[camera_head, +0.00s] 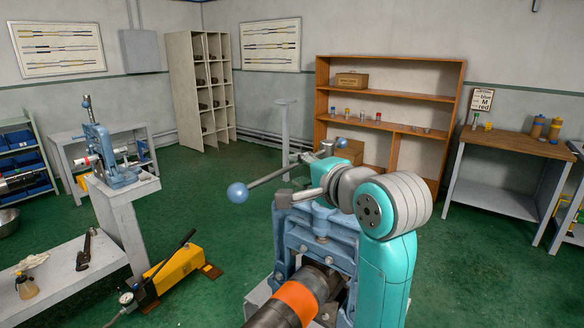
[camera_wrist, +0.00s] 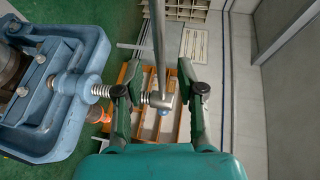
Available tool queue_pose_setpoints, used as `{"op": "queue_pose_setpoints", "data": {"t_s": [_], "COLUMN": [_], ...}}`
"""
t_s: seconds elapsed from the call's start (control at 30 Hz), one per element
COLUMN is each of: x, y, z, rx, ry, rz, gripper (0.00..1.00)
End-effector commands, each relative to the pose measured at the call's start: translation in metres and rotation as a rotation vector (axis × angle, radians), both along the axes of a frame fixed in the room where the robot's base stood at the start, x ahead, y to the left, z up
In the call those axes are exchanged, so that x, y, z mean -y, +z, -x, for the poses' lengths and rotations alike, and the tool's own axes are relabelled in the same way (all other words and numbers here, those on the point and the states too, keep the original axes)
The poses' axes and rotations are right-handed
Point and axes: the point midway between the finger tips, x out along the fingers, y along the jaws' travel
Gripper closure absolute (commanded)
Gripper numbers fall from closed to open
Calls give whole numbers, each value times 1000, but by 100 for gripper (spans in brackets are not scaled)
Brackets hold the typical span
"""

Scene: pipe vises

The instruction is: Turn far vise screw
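A blue vise (camera_head: 318,235) stands close in front of me, holding a dark pipe with an orange band (camera_head: 294,298). Its screw has a grey handle bar (camera_head: 272,178) ending in a blue ball (camera_head: 237,193). In the wrist view the vise (camera_wrist: 60,85) is at the left, and its screw and bar (camera_wrist: 157,45) reach between my fingers. My gripper (camera_wrist: 160,72) is open, with a finger on each side of the bar and visible gaps. In the head view my wrist partly hides the gripper and screw. Another blue vise (camera_head: 116,172) stands farther off at the left.
The farther vise stands on a white pedestal (camera_head: 125,205). A yellow pump (camera_head: 172,270) lies on the green floor at the lower left, beside a low white bench (camera_head: 70,285). A wooden shelf (camera_head: 390,65) and a workbench (camera_head: 510,150) stand behind. Floor between is clear.

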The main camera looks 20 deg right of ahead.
Motion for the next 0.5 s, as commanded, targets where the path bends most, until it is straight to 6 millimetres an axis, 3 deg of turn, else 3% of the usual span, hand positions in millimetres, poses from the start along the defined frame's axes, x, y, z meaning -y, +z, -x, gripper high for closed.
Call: {"op": "queue_pose_setpoints", "data": {"t_s": [0.23,0.5], "x": [-6,-7], "y": [-6,-8], "z": [-31,-40], "rx": [0,1], "ry": [1,0], "rz": [1,1], "gripper": [61,61]}}
